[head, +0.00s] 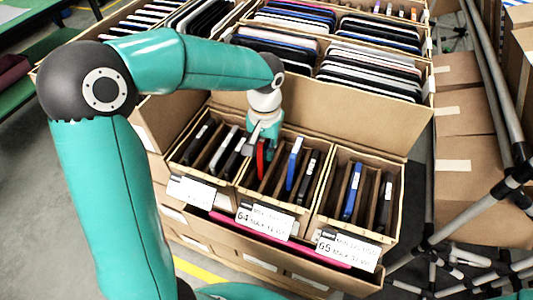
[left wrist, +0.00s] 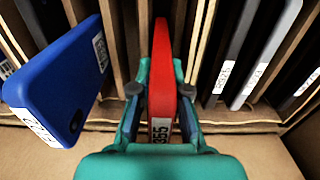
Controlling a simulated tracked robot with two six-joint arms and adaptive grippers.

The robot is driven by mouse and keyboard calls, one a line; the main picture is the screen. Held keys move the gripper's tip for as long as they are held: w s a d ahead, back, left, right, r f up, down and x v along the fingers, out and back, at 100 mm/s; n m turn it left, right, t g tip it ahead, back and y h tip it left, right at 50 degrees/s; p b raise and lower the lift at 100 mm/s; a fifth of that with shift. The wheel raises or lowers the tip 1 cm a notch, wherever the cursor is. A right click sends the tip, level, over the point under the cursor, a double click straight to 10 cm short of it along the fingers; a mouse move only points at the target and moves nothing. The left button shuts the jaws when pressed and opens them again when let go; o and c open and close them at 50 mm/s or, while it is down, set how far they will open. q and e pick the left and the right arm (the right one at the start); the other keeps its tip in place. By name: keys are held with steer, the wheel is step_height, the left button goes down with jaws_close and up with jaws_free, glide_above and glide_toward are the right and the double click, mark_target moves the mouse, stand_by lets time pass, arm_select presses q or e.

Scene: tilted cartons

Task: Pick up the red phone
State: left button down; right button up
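The red phone (left wrist: 162,85) stands on edge in a slot of the carton, with a white label on its near end. In the left wrist view my left gripper (left wrist: 162,92) has a finger on each side of it, close against its faces, and looks shut on it. In the head view the red phone (head: 261,158) shows only as a strip beside the fingers of my left gripper (head: 262,142), which reaches down into the middle compartment. The phone's lower part is hidden in the slot. My right gripper is not in view.
A blue phone (left wrist: 62,82) leans at the left in the left wrist view, with cardboard dividers between. Dark and grey phones (left wrist: 245,55) stand at the right. Fuller cartons (head: 370,70) stand behind. Metal poles (head: 495,85) and stacked boxes (head: 460,110) are at the right.

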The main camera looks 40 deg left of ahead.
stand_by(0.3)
arm_select(q)
steer(key=shift+w+r, duration=0.1)
steer(key=shift+r, duration=0.7)
step_height(320, 180, up, 18)
steer(key=shift+r+p, duration=0.25)
steer(key=shift+p, duration=0.2)
steer(key=shift+r+p, duration=0.7)
steer(key=shift+p, duration=0.15)
step_height(320, 180, up, 3)
steer(key=p, duration=0.3)
stand_by(0.8)
